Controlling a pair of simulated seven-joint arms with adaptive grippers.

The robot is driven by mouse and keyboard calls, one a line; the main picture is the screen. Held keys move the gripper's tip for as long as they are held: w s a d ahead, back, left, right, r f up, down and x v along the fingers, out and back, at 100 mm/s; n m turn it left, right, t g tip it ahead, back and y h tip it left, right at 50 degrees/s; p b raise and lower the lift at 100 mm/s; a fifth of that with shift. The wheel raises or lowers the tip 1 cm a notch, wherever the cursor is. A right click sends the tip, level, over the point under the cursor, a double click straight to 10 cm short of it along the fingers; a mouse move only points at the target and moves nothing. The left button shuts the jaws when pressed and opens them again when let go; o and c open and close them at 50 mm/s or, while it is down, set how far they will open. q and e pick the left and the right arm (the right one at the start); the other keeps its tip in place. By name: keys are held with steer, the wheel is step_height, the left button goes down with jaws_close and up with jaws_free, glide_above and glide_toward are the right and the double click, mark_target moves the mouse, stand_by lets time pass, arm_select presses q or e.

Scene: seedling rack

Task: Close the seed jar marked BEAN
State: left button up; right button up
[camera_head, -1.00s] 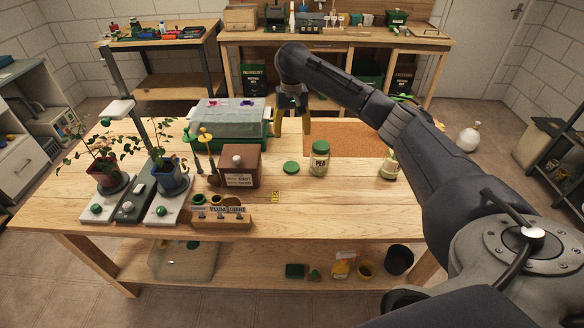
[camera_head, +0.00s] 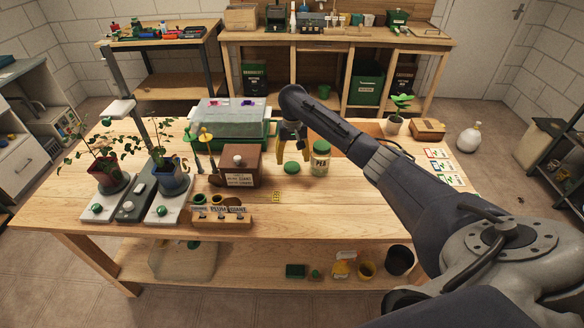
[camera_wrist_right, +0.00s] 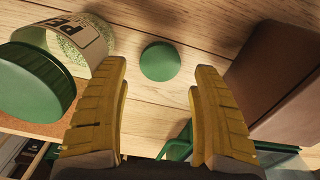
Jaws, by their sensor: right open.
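A loose green lid (camera_head: 291,168) lies flat on the bench and also shows in the right wrist view (camera_wrist_right: 160,62). My right gripper (camera_head: 293,154), with yellow fingers, is open and empty above it. In the right wrist view the fingertips (camera_wrist_right: 158,70) are on either side of the lid, apart from it. Just right of the lid in the head view stands a glass jar (camera_head: 321,160) with a green lid on, its label starting "PE"; it also shows in the right wrist view (camera_wrist_right: 68,45). No BEAN label is readable. My left gripper is out of view.
A brown box (camera_head: 240,160) with a white knob stands left of the lid, close to my right gripper. A clear-topped green propagator (camera_head: 229,115) is behind it. Potted seedlings stand at left. My right arm covers part of the bench's right side. The front middle is fairly clear.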

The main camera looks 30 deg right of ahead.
mark_target(292, 167)
steer(key=shift+f, duration=0.1)
steer(key=shift+w+f, duration=0.15)
steer(key=shift+f, duration=2.35)
steer(key=c, duration=0.5)
